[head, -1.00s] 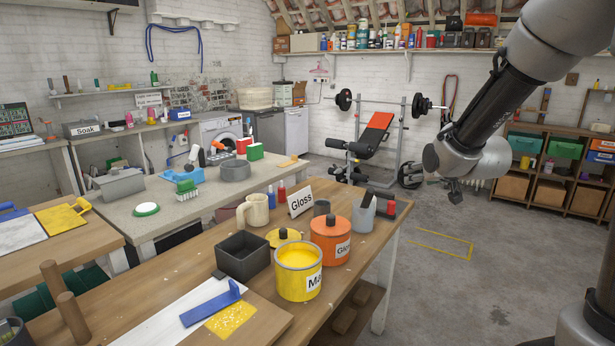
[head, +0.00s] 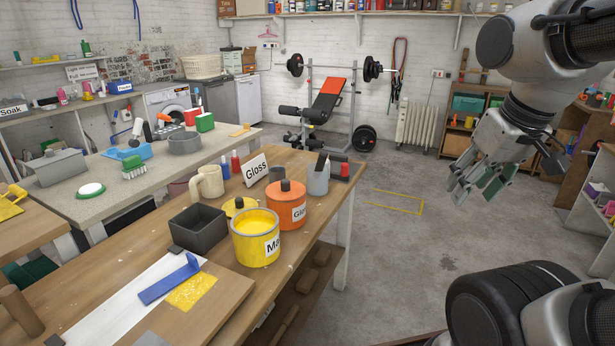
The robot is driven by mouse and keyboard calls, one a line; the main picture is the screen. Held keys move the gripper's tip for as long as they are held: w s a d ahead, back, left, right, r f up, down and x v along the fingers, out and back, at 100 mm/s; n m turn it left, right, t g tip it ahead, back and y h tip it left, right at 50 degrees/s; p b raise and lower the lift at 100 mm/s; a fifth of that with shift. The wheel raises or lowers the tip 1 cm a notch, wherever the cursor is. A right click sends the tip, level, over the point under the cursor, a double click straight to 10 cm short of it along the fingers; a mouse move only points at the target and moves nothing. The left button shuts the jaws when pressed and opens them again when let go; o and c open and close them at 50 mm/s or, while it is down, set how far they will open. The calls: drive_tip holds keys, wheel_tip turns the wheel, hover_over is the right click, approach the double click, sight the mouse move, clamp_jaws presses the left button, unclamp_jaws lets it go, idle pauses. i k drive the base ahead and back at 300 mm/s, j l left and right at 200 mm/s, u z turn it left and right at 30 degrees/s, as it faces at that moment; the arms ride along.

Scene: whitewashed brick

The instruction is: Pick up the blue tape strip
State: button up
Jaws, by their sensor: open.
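The blue tape strip (head: 167,281) lies on a white-painted board (head: 115,300) at the front of the near wooden bench. Its right end sticks up in a small curl, and a yellow painted patch (head: 191,291) is beside it. My gripper (head: 474,193) is at the right of the head view, pointing down over open floor. Its fingers are apart with nothing between them. It is well to the right of the bench and far from the strip.
Floor between bench and gripper is clear.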

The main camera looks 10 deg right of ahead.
sight(164, 284)
drive_tip(key=i+l+u, duration=0.1)
drive_tip(key=u, duration=0.4)
drive_tip(key=i+l+u, duration=0.2)
drive_tip(key=u, duration=0.25)
drive_tip(key=i+l+u, duration=0.2)
drive_tip(key=u, duration=0.3)
